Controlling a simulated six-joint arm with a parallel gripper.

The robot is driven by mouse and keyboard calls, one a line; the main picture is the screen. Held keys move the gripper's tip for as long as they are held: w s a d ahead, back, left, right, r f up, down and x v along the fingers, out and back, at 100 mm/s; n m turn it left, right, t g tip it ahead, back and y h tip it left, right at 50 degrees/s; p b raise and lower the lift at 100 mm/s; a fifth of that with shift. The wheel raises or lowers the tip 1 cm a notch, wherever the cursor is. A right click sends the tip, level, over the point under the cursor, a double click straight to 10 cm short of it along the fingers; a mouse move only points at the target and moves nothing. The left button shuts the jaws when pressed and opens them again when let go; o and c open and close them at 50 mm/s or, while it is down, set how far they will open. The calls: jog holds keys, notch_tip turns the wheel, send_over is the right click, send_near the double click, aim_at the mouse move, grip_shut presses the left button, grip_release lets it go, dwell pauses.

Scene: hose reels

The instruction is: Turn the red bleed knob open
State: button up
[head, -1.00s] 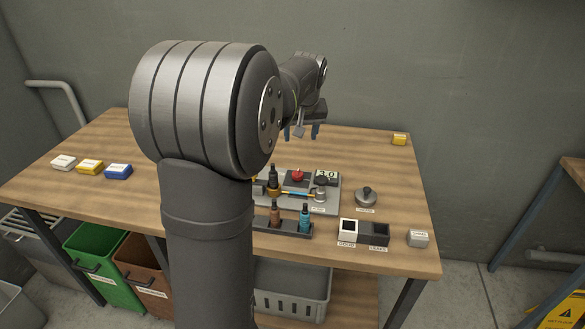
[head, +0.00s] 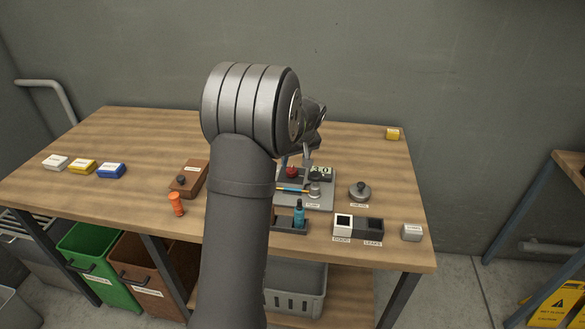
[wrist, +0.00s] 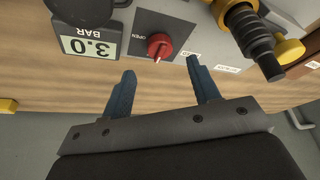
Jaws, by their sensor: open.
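The red bleed knob (head: 292,172) sits on a grey plate of the test rig on the table. In the wrist view the red knob (wrist: 159,46) has a white pointer mark, and an OPEN label is printed beside it on the panel. My gripper (wrist: 160,80) is open, its two blue fingers apart on either side of the knob's line and short of it, with nothing between them. In the head view my gripper is mostly hidden behind my arm, close to the knob. A display reading 3.0 BAR (wrist: 90,45) is beside the panel.
A black and yellow fitting (wrist: 250,35) stands close to one finger. A blue bottle (head: 299,214) in a rack, black-and-white bins (head: 368,226) and a round grey weight-like piece (head: 359,191) are nearby. The table's back right is mostly clear.

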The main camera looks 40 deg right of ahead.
aim_at(292, 169)
jog(key=x, duration=0.6)
jog(key=shift+c, duration=0.5)
jog(key=c, duration=0.9)
